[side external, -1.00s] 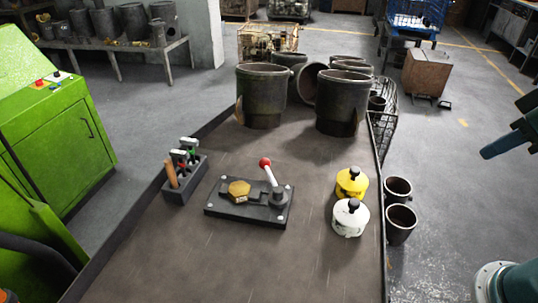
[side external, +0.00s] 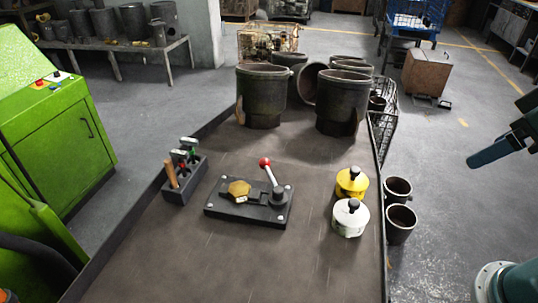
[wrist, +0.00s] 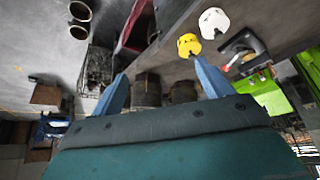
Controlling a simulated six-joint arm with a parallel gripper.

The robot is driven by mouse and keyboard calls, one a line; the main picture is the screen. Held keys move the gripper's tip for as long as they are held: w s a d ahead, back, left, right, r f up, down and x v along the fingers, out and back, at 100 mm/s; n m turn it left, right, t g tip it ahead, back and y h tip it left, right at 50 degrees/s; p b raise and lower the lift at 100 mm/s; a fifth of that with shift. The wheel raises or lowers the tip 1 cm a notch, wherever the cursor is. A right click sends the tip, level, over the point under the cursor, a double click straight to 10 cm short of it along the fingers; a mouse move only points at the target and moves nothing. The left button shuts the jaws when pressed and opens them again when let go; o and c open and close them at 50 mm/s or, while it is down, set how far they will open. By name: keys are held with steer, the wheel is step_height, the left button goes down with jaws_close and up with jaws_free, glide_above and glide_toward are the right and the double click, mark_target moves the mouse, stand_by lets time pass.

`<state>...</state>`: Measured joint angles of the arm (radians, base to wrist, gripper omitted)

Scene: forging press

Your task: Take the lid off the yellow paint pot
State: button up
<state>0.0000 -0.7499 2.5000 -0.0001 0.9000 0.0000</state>
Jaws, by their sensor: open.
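The yellow paint pot (side external: 346,190) stands upright near the right edge of the table in the side view, with a black knob (side external: 354,172) on its lid. The lid appears seated on the pot. The pot also shows in the wrist view (wrist: 187,47), beyond the right-hand finger. A white pot (side external: 348,222) with a black knob stands just in front of it, and also shows in the wrist view (wrist: 214,20). My gripper is open and empty in the wrist view (wrist: 160,70).
A black fixture (side external: 225,211) with a red-ball lever and a brass hexagonal piece lies left of the pots. A tool holder (side external: 186,187) stands at the table's left edge. Large dark crucibles (side external: 262,95) stand at the back. Two dark cups (side external: 400,222) lie beyond the right edge.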

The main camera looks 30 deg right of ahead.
steer(key=shift+o, duration=0.2)
steer(key=shift+w, duration=0.1)
steer(key=w+a+f+n+g, duration=0.1)
steer(key=w+a+n, duration=0.3)
steer(key=w+n, duration=0.5)
steer(key=w+a+f+n+g, duration=0.1)
steer(key=w+a+n+g, duration=0.3)
steer(key=w+n, duration=0.5)
steer(key=shift+w+f+g, duration=0.3)
steer(key=shift+w+f, duration=0.1)
steer(key=shift+w, duration=0.35)
glide_above(356, 169)
steer(key=shift+w+f, duration=0.1)
steer(key=shift+f, duration=4.2)
steer(key=shift+f, duration=0.15)
steer(key=shift+f, duration=2.45)
